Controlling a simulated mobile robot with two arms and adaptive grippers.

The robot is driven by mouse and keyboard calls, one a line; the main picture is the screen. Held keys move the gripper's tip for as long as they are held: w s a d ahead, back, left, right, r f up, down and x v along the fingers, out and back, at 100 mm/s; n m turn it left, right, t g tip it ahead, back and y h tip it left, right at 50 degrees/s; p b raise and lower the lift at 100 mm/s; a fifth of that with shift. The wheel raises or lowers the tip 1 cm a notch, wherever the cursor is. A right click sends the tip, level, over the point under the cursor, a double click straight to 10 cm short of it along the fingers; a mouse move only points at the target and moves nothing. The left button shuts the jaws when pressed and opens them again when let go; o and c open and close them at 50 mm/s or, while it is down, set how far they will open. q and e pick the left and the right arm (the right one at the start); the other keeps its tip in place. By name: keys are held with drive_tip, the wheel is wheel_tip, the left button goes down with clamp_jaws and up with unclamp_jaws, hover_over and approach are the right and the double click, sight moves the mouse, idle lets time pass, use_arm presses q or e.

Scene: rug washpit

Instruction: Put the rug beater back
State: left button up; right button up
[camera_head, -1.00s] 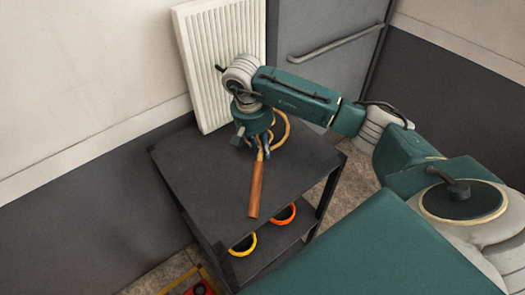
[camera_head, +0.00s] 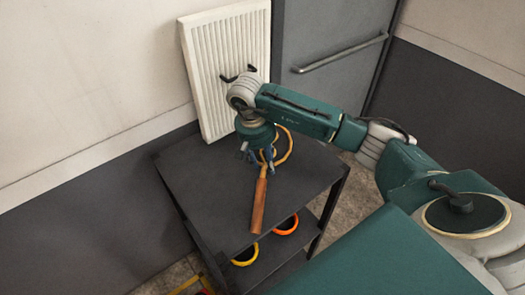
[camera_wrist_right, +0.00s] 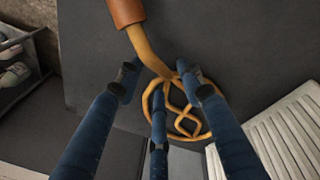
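The rug beater has a brown wooden handle (camera_head: 259,206) and a yellow looped cane head (camera_head: 289,148). It lies on the dark top of a cart (camera_head: 205,188), handle towards the front. My right gripper (camera_head: 258,158) is low over the beater's neck. In the right wrist view, its blue fingers (camera_wrist_right: 157,76) are spread apart, with the neck (camera_wrist_right: 148,52) between them and the looped head (camera_wrist_right: 188,124) partly behind them. I see no firm contact. A white grooved panel (camera_head: 215,80) with dark hooks (camera_head: 239,74) stands behind the cart. My left gripper is out of view.
On the cart's lower shelf are an orange-rimmed round thing (camera_head: 287,226) and a yellow-rimmed one (camera_head: 245,257). A grey door with a bar handle (camera_head: 340,54) is behind on the right. The cart top left of the beater is clear.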

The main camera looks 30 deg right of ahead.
wheel_tip(320, 180, up, 11)
drive_tip(key=a+b, duration=0.2)
drive_tip(key=shift+f, duration=0.2)
idle(0.4)
